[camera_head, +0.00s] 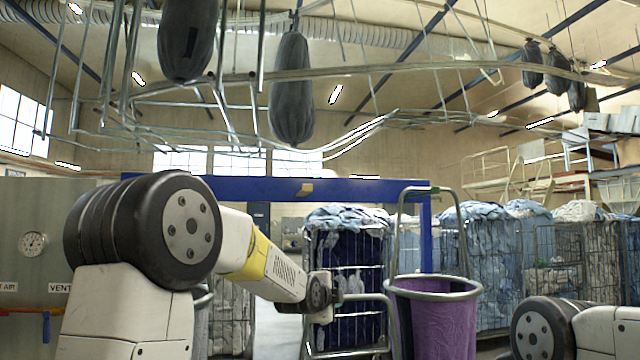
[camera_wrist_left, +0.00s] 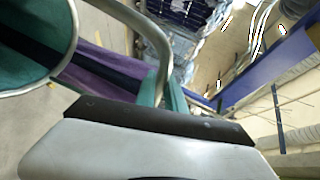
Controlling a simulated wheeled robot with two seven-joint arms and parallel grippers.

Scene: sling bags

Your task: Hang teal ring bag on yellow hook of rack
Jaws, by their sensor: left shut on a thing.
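The rack is a blue frame (camera_head: 235,187) with a crossbar. A small yellow hook (camera_head: 305,188) sits on the crossbar and looks empty. My left gripper (camera_head: 325,296) is shut at the top of a grey metal loop handle (camera_head: 372,298), below and in front of the crossbar. The handle belongs to the teal ring bag, whose metal ring shows at the bottom edge of the head view; its cloth is out of that view. The left wrist view shows the teal ring bag (camera_wrist_left: 28,45) at the left. My right gripper is not in view.
A purple ring bag (camera_head: 435,320) with a tall loop handle stands close to the right of the held handle; it also shows in the wrist view (camera_wrist_left: 95,68). Caged laundry carts (camera_head: 490,260) stand behind. Dark bags (camera_head: 291,90) hang overhead.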

